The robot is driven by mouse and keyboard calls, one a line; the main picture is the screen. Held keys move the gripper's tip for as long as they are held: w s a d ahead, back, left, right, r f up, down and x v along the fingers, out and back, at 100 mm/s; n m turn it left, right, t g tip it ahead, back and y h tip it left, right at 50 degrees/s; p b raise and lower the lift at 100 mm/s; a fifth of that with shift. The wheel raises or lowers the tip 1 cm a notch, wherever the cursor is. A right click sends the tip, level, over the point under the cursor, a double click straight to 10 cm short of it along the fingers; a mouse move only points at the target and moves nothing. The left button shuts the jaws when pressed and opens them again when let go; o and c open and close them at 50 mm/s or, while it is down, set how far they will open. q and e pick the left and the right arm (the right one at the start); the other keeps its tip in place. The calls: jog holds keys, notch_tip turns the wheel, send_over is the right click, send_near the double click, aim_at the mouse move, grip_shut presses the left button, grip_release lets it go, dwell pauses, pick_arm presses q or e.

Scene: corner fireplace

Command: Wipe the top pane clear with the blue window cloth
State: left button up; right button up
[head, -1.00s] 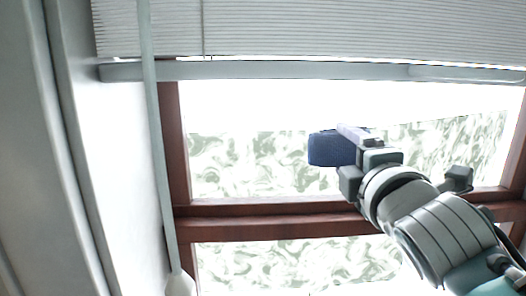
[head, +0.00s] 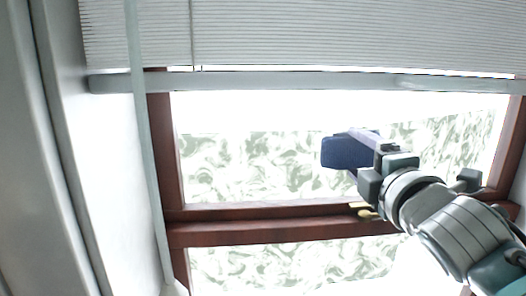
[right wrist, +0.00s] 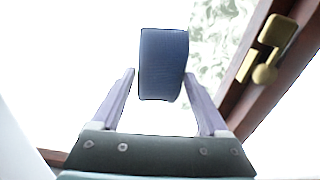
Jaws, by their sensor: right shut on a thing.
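The top pane (head: 235,165) fills the upper wooden frame in the head view. Its upper band is bright and clear, and pale green-grey smears cover its lower part. The blue window cloth (head: 345,152), a dark blue block-like pad, is in front of the pane, over the upper edge of the smears. My right gripper (head: 365,140) is shut on it; in the right wrist view the cloth (right wrist: 163,65) sits between the two fingers (right wrist: 160,85). I cannot tell whether the cloth touches the glass. My left gripper is not in view.
A white slatted blind (head: 300,35) with a bottom rail hangs above the pane. A brown rail (head: 250,230) with a brass latch (head: 364,210) runs below it, above a smeared lower pane (head: 290,265). A pale rod (head: 142,130) hangs at the left.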

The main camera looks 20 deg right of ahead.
aim_at(333, 154)
jog(key=shift+w+a+f+b, duration=0.1)
jog(key=shift+w+a+b, duration=0.15)
jog(key=shift+a, duration=0.5)
jog(key=shift+w+a+b, duration=0.25)
jog(key=shift+a, duration=0.5)
jog(key=shift+w+a, duration=0.15)
jog(key=shift+a, duration=0.3)
jog(key=p+v, duration=0.1)
jog(key=v, duration=0.5)
jog(key=v, duration=0.3)
